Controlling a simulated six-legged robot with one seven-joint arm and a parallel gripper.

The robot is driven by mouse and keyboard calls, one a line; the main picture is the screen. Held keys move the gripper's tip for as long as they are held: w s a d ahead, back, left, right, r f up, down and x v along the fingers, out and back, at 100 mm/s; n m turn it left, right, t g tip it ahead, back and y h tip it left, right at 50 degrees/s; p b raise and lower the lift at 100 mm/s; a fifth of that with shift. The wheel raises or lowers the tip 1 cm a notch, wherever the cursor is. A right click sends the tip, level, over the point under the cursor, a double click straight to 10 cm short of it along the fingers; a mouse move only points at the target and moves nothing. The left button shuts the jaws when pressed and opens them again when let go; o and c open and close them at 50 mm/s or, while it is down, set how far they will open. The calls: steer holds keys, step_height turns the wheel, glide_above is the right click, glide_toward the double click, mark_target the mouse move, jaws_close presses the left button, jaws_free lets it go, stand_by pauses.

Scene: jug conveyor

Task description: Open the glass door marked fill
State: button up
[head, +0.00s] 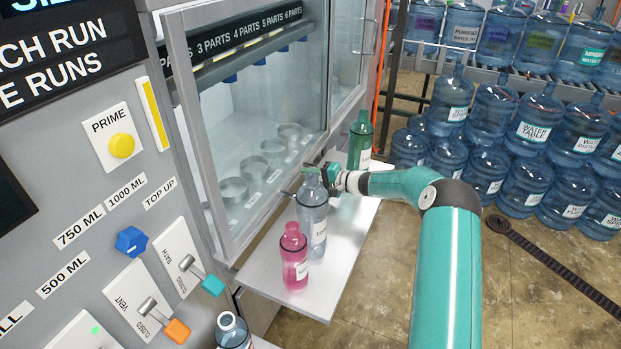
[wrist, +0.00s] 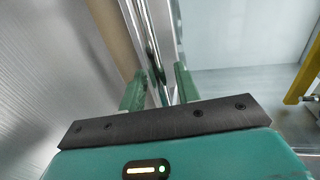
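A large glass door (head: 262,120) in a grey metal frame fronts a cabinet in the head view; it looks shut. I cannot read the word fill on it. Behind its glass are round holders (head: 234,190) and blue nozzles. My gripper (head: 322,174) is at the door's lower right edge, just above the shelf. In the wrist view my two green fingers (wrist: 160,85) stand apart, with upright shiny metal strips (wrist: 152,40) between them. I cannot tell whether the fingers touch the metal. The handle is mostly hidden in the head view.
A pale shelf (head: 262,278) below the door holds a pink bottle (head: 293,262), a clear blue-grey bottle (head: 312,218) close to my gripper and a green bottle (head: 360,142). A second glass door (head: 346,45) is further right. Water jugs (head: 535,122) stand at the back right.

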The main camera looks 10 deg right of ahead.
jaws_close()
steer(key=shift+r, duration=0.15)
step_height(320, 180, up, 37)
stand_by(0.5)
jaws_free()
steer(key=shift+d, duration=0.1)
